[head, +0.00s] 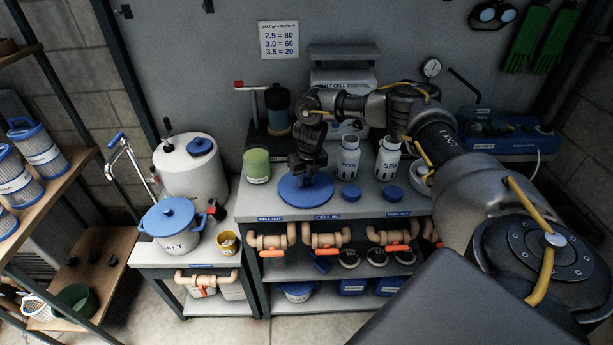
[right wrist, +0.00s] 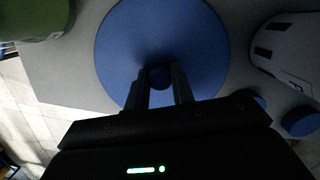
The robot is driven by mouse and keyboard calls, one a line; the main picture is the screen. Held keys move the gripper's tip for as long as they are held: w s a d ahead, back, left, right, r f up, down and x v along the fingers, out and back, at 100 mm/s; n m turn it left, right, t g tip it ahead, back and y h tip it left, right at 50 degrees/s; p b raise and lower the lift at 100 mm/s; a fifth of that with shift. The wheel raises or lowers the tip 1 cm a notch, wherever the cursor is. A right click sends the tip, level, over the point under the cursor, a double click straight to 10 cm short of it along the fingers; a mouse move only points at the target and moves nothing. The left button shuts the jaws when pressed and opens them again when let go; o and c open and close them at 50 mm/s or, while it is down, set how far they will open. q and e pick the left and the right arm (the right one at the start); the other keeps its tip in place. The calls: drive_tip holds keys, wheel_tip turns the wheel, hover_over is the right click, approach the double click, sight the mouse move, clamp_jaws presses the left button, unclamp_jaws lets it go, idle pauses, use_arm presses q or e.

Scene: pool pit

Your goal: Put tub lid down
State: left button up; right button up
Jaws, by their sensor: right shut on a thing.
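A round blue tub lid (head: 306,191) is at the grey bench top, left of the POOL bottle, and looks flat and level. In the right wrist view the lid (right wrist: 185,35) fills the upper middle, with its dark knob between my fingers. My right gripper (head: 306,178) points down over the lid and is shut on its knob. I cannot tell whether the lid touches the bench top. A white tub marked SALT (head: 176,241), with a blue lid (head: 167,216) on it, stands on the lower side table at the left. My left gripper is not in view.
A green-topped jar (head: 257,166) stands left of the lid. The POOL bottle (head: 349,163) and SPA bottle (head: 387,160) stand right, with blue caps (head: 350,194) by them. Pipes with orange valves (head: 326,239) run below the bench's front edge (head: 345,214).

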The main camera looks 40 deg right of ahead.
drive_tip(key=o, duration=1)
drive_tip(key=shift+f, duration=0.15)
